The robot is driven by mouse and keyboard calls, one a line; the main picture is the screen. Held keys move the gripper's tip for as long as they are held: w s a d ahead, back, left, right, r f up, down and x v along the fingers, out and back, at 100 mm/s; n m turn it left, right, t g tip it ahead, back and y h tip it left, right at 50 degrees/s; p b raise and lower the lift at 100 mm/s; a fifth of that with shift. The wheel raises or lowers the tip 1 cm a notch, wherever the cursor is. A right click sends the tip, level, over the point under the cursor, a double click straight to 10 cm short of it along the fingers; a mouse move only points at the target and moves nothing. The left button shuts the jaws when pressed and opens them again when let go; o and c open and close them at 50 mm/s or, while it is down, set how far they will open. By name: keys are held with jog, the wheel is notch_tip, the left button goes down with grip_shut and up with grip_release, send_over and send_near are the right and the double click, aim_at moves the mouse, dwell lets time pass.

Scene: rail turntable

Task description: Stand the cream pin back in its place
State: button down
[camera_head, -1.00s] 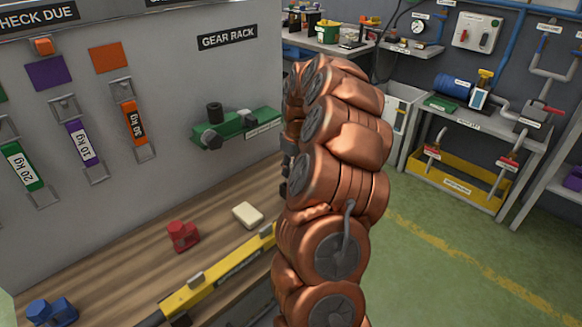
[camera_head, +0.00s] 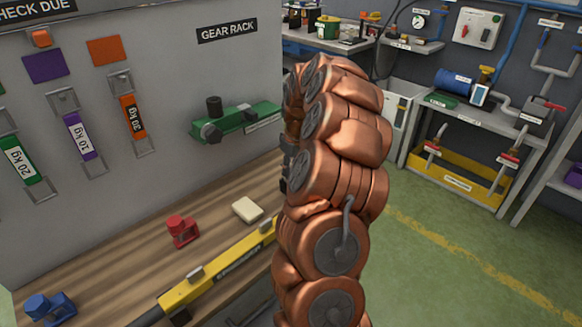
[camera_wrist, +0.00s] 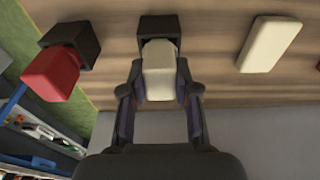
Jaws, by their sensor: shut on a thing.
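My gripper (camera_wrist: 158,105) shows in the wrist view, its two fingers on either side of a cream pin (camera_wrist: 158,72), shut on it. The pin's far end meets a dark square block (camera_wrist: 168,27) by the wooden bench; I cannot tell whether it is seated in it or only in front of it. In the head view my copper arm hides my gripper and this pin.
A red piece (camera_wrist: 52,72) with a dark block (camera_wrist: 72,42) is left of the pin. A loose cream block (camera_wrist: 270,44) lies right, also in the head view (camera_head: 247,209). A red clamp-like piece (camera_head: 182,231) and yellow bar (camera_head: 225,273) are nearby.

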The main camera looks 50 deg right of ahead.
jog(key=c, duration=0.8)
grip_release()
jog(key=shift+o, duration=0.2)
jog(key=shift+r, duration=0.1)
notch_tip(320, 180, up, 12)
jog(key=s, duration=0.2)
jog(key=shift+w, duration=0.1)
